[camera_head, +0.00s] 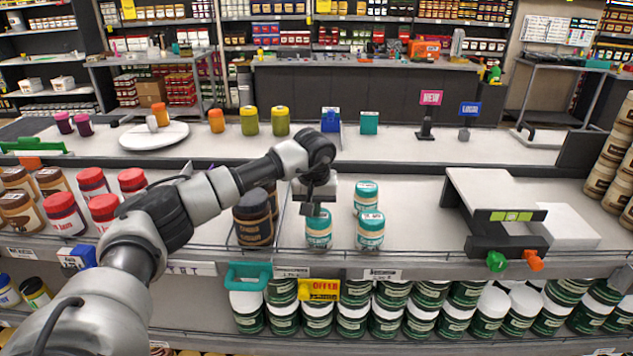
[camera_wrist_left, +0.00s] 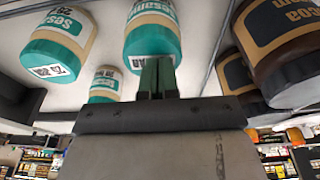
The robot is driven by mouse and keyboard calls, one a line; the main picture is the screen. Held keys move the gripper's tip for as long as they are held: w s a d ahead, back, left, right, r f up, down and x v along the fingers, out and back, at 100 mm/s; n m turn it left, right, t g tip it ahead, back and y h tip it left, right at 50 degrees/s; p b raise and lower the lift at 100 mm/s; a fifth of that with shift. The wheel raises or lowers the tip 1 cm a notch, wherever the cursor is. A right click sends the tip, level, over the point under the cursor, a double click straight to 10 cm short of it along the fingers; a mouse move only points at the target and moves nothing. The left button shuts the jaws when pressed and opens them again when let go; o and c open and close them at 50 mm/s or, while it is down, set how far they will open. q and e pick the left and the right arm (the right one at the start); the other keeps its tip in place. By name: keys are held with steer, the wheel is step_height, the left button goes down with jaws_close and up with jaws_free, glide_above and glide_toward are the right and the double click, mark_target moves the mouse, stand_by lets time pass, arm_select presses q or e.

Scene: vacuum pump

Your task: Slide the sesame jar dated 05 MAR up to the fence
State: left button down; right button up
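Three sesame jars with teal lids stand on the middle shelf: a front left jar (camera_head: 319,228), a front right jar (camera_head: 370,230) and one behind (camera_head: 366,195). My left gripper (camera_head: 317,209) is low over the front left jar. In the left wrist view, the gripper's dark green fingers (camera_wrist_left: 157,78) are close together, with nothing seen between them. They lie over a sesame jar (camera_wrist_left: 150,25) and partly cover its date label, which seems to end in MAR. Another sesame jar (camera_wrist_left: 58,45) has a date label I cannot read surely. I cannot clearly identify the fence.
Dark cocoa jars (camera_head: 253,222) stand left of the sesame jars, also in the left wrist view (camera_wrist_left: 285,45). Red-lidded jars (camera_head: 103,208) are further left. A grey stand (camera_head: 485,195) with a white block (camera_head: 565,228) is at right. Bare shelf (camera_head: 420,215) lies between.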

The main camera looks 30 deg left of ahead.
arm_select(q)
steer(key=shift+s+f, duration=0.2)
steer(key=shift+s, duration=0.1)
steer(key=shift+r+p, duration=0.4)
steer(key=shift+p, duration=0.15)
steer(key=shift+a, duration=0.1)
steer(key=shift+d+r+p, duration=0.2)
steer(key=shift+d+p, duration=0.1)
steer(key=shift+s+d+f+b, duration=0.1)
steer(key=shift+s+f+b, duration=0.05)
steer(key=shift+s+b, duration=0.25)
steer(key=s+d+b, duration=0.3)
steer(key=s+d, duration=0.3)
steer(key=s, duration=0.3)
steer(key=shift+s+r, duration=0.15)
steer(key=shift+r, duration=0.05)
arm_select(e)
steer(key=shift+s+a+f, duration=0.15)
steer(key=shift+s+f, duration=0.05)
steer(key=shift+f, duration=0.4)
steer(key=shift+s+a+f, duration=0.1)
steer(key=shift+s+f, duration=0.1)
steer(key=shift+f, duration=0.35)
